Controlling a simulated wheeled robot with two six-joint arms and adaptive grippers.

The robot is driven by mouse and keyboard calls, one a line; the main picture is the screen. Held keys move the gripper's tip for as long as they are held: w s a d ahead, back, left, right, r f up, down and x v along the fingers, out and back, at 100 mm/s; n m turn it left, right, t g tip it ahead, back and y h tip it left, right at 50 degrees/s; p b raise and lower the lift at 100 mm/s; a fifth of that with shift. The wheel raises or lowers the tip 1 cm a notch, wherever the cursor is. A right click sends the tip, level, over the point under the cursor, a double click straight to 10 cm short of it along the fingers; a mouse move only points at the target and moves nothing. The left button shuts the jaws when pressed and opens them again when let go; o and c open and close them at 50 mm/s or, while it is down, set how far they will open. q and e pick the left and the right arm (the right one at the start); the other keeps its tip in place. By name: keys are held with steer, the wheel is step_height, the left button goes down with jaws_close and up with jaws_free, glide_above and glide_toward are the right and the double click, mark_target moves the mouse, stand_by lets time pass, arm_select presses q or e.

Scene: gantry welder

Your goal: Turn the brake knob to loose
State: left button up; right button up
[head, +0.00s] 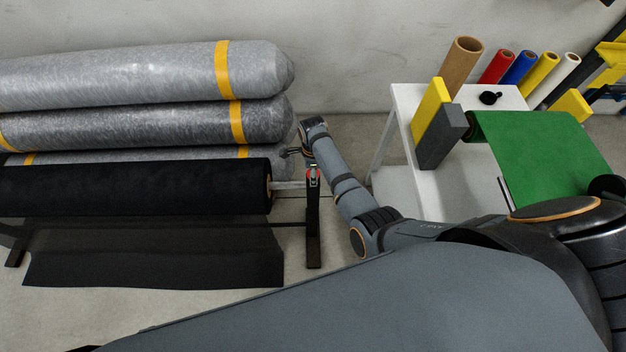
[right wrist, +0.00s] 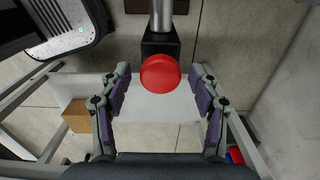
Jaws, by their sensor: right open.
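The brake knob (right wrist: 160,73) is a round red disc on a dark block at the end of a metal shaft, seen in the right wrist view. In the head view a small bit of red (head: 314,171) shows at the top of the dark roll stand post (head: 314,225). My right gripper (right wrist: 161,82) is open, with one finger on each side of the knob and a clear gap to it on both sides. In the head view the right gripper (head: 293,152) is small and partly hidden beside the post. My left gripper is out of view.
A black fabric roll (head: 130,187) lies on the stand, its sheet hanging down. Large grey wrapped rolls (head: 140,75) with yellow bands are stacked behind. A white table (head: 402,98) with green sheet (head: 540,145), yellow and grey blocks and coloured tubes stands to the right.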

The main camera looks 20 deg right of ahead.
steer(key=shift+f+b, duration=0.3)
steer(key=shift+f, duration=0.4)
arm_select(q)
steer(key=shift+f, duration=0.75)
arm_select(e)
steer(key=shift+r, duration=0.1)
steer(key=c, duration=1.3)
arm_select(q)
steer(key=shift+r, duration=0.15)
arm_select(e)
steer(key=shift+o, duration=0.2)
arm_select(q)
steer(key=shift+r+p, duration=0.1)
steer(key=shift+p, duration=0.2)
